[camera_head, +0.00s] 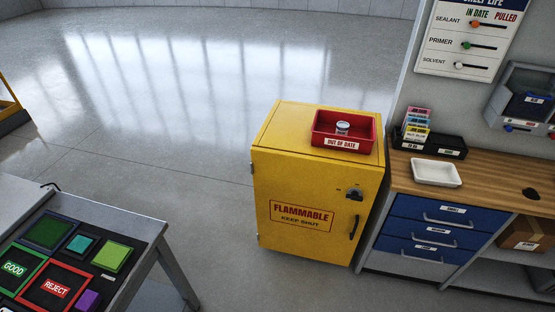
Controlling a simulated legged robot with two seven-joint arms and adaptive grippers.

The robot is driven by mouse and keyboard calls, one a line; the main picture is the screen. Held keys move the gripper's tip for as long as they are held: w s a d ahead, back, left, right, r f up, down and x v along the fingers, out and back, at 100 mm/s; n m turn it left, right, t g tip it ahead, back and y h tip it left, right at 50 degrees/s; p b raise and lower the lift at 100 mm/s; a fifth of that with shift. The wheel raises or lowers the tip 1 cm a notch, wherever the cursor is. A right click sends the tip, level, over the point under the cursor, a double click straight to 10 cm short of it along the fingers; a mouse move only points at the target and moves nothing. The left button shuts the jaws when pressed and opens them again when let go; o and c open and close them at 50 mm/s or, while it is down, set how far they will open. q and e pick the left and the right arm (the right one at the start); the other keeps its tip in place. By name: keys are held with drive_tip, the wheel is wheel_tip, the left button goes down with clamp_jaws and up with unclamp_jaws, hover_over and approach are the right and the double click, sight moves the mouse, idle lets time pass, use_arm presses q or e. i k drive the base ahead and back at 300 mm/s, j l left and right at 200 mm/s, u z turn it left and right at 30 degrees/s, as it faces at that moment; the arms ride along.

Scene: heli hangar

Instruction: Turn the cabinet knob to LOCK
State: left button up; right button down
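A yellow cabinet (310,180) marked FLAMMABLE KEEP SHUT stands on the floor in the middle right of the head view, with its door looking closed. A small black knob (354,194) sits on the upper right of the door, with small marks beside it too tiny to read. I cannot tell which setting the knob points to. A dark vertical handle (355,225) is below the knob. Neither of my grippers shows in this view.
A red OUT OF DATE tray (320,128) with a small can (342,128) sits on the cabinet. A wooden-topped bench (490,182) with blue drawers stands close on the right. A table (142,228) with coloured pads is front left. Open floor (200,165) lies left of the cabinet.

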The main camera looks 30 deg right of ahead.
sight(355, 196)
drive_tip(key=z, duration=1.8)
